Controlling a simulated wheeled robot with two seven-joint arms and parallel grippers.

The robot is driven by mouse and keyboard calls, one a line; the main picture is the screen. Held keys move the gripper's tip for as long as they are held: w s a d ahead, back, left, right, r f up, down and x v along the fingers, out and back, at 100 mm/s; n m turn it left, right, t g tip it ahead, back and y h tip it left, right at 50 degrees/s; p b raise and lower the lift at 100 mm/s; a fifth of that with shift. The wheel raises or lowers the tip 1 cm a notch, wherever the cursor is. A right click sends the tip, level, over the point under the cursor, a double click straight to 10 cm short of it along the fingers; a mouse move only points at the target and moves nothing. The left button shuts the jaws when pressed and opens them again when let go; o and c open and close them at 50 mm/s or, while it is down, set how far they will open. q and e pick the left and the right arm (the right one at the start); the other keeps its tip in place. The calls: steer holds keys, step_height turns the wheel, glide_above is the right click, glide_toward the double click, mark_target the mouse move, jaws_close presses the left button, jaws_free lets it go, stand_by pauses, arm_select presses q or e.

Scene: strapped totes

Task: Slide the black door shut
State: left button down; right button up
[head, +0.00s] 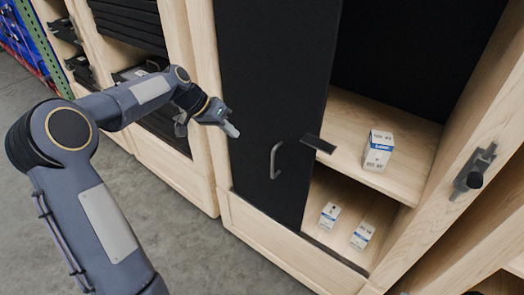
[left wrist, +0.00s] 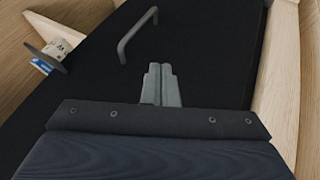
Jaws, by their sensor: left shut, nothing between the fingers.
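The black door (head: 272,95) covers the left part of a light wood cabinet; the right part of the cabinet stands open. A grey bar handle (head: 275,160) is on the door near its right edge; the handle also shows in the left wrist view (left wrist: 137,35). My left gripper (head: 233,130) is shut and empty. It is in front of the door, left of the handle and apart from it. In the left wrist view, its closed fingers (left wrist: 161,85) show against the door's black face. My right gripper is not in view.
White and blue boxes stand on the cabinet's upper shelf (head: 345,165) and bottom. A small dark plate (head: 318,144) juts out beside the door's right edge. A dark latch with a knob (head: 475,180) is on the right post. Grey floor (head: 190,245) is clear in front.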

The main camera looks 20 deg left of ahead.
arm_select(q)
steer(key=w+d+f+p, duration=0.1)
steer(key=w+d+f, duration=0.1)
steer(key=d+f, duration=0.5)
steer(key=shift+w+d+f+p, duration=0.2)
steer(key=shift+d+p, duration=0.1)
steer(key=shift+d, duration=0.6)
steer(key=s+d+b, duration=0.2)
steer(key=s+d, duration=0.2)
steer(key=d, duration=1)
steer(key=s+d+b, duration=0.2)
steer(key=s+d, duration=0.3)
steer(key=d, duration=0.9)
steer(key=shift+s+d+b, duration=0.2)
steer(key=shift+d+b, duration=0.1)
steer(key=shift+d, duration=0.05)
steer(key=shift+r, duration=0.1)
